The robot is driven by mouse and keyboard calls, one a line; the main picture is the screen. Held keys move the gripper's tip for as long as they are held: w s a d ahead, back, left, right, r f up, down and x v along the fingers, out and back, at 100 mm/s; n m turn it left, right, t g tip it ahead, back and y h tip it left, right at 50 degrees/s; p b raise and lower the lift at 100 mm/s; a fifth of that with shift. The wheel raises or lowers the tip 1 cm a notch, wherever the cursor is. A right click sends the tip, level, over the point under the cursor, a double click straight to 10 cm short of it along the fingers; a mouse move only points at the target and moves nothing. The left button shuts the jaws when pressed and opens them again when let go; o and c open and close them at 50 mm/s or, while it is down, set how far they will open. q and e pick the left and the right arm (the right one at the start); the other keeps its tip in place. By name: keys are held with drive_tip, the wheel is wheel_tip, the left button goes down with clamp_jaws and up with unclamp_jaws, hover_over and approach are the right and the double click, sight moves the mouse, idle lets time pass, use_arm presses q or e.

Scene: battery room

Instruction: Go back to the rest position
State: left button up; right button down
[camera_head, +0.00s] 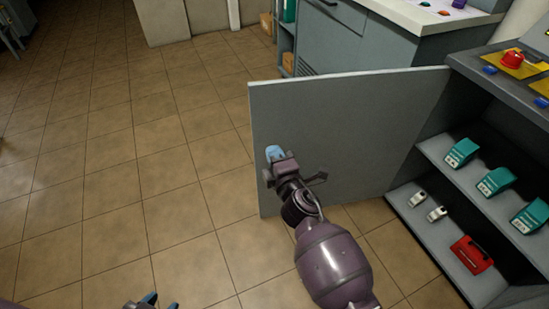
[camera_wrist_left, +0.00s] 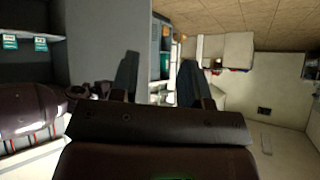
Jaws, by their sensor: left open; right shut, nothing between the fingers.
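My left gripper (camera_head: 152,301) is at the bottom edge of the head view, mostly cut off, low over the tiled floor. In the left wrist view its two dark fingers (camera_wrist_left: 158,82) stand apart with nothing between them. My right gripper (camera_head: 274,154) is shut and empty. It appears in front of the open grey cabinet door (camera_head: 375,125), near the door's left edge; I cannot tell whether it touches the door. My purple right arm reaches up to it from the bottom.
The open cabinet at right has a shelf (camera_head: 428,148) with several teal devices (camera_head: 496,181); below are small white devices (camera_head: 437,213) and a red case (camera_head: 471,255). A grey workbench (camera_head: 362,45) stands behind the door. The tiled floor (camera_head: 110,170) at left is clear.

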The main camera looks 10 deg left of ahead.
drive_tip(key=s+d+f+m+h+p, duration=0.1)
drive_tip(key=s+d+m+h+p, duration=0.1)
drive_tip(key=s+d+m, duration=0.45)
drive_tip(key=s+d+f+m+h+p, duration=0.1)
drive_tip(key=s+d+m+h+p, duration=0.2)
drive_tip(key=d, duration=0.7)
drive_tip(key=s+d+f+m+h+p, duration=0.1)
drive_tip(key=s+d+m+h, duration=0.1)
drive_tip(key=s+d+m, duration=0.45)
use_arm(q)
wheel_tip(320, 180, up, 9)
drive_tip(key=t+p, duration=0.1)
drive_tip(key=p, duration=0.4)
drive_tip(key=shift+w+n, duration=0.2)
drive_tip(key=shift+n, duration=0.2)
use_arm(e)
drive_tip(key=s+d+r+m+g+h, duration=0.1)
drive_tip(key=s+d+m, duration=0.3)
drive_tip(key=s+d, duration=0.4)
drive_tip(key=s+d+r+m+g+h, duration=0.1)
drive_tip(key=s+d+m+g+h, duration=0.1)
drive_tip(key=s+d, duration=0.6)
drive_tip(key=s+m+g, duration=0.1)
drive_tip(key=s, duration=0.4)
drive_tip(key=shift+s+r+m, duration=0.15)
drive_tip(key=shift+r+m, duration=0.2)
drive_tip(key=shift+m, duration=0.05)
use_arm(q)
drive_tip(key=shift+w+a+r, duration=0.1)
drive_tip(key=shift+w+r, duration=0.15)
